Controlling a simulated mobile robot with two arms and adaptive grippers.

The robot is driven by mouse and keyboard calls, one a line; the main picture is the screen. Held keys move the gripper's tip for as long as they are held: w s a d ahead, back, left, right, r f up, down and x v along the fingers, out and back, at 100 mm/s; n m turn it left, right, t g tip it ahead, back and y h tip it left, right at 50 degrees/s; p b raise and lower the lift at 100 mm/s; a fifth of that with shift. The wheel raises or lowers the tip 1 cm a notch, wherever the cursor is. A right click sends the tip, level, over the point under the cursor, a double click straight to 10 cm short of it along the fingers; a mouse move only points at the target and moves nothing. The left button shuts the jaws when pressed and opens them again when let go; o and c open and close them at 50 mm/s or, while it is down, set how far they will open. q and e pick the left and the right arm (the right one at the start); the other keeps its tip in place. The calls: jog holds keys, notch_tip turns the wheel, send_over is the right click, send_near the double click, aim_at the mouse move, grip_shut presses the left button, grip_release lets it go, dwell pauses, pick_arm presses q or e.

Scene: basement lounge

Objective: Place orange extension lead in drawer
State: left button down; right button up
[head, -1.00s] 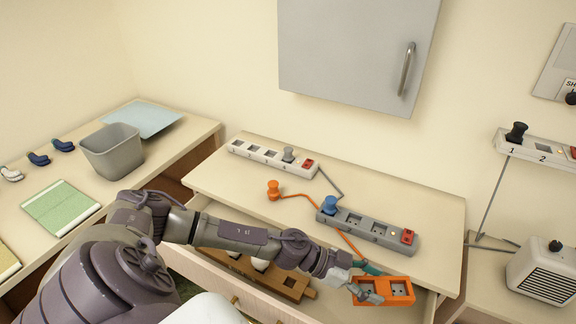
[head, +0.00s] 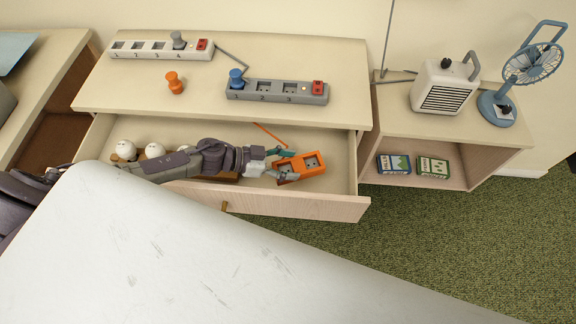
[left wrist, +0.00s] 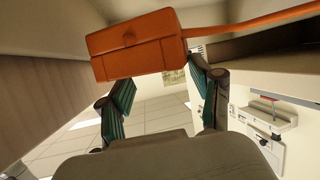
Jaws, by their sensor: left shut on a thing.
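The orange extension lead (head: 314,162) is a socket block with an orange cord. My left gripper (head: 286,165) is shut on the block's left end, over the right part of the open drawer (head: 345,168). I cannot tell whether the block touches the drawer floor. In the left wrist view the block (left wrist: 137,44) sits between the fingertips, its cord running off to the right. In the head view the cord rises to the cabinet top's front edge. An orange plug (head: 175,83) stands on the top, apart from the strips. My right gripper is not in view.
A brown wooden holder with white round things (head: 125,150) lies in the drawer's left part. A white power strip (head: 150,48) and a grey one (head: 275,91) lie on the cabinet top. A heater (head: 445,86) and fan (head: 510,85) stand at right.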

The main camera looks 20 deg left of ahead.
aim_at(288, 170)
pick_arm(q)
jog(key=shift+f, duration=1)
jog(key=shift+f, duration=0.35)
jog(key=shift+f+b, duration=0.25)
jog(key=shift+b, duration=0.15)
jog(key=shift+c, duration=1)
grip_release()
